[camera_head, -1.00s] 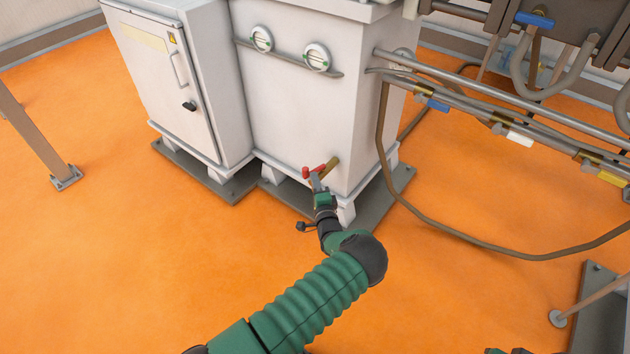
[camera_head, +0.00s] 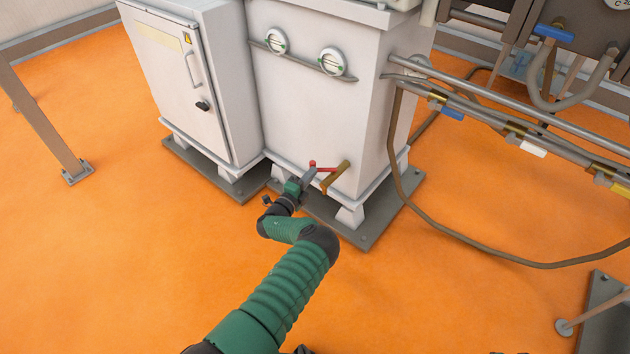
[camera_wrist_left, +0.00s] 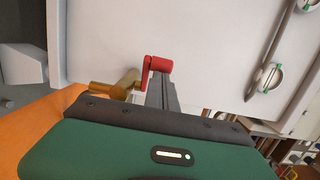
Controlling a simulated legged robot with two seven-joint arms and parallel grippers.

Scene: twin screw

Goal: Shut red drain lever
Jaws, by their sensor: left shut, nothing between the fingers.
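The red drain lever (camera_head: 324,168) sits on a brass drain pipe (camera_head: 337,177) low on the front of the white tank. In the left wrist view the red lever (camera_wrist_left: 156,65) stands just beyond the fingers, and the brass pipe (camera_wrist_left: 112,88) is to its left. My left gripper (camera_head: 309,173) is shut and empty, its tip right at the lever's left end. In the wrist view the shut fingers (camera_wrist_left: 160,90) overlap the lever's lower edge; I cannot tell whether they touch it. My right gripper is not in view.
The white tank (camera_head: 310,110) stands on a grey base plate beside a white cabinet (camera_head: 190,90). The orange floor in front is largely clear.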

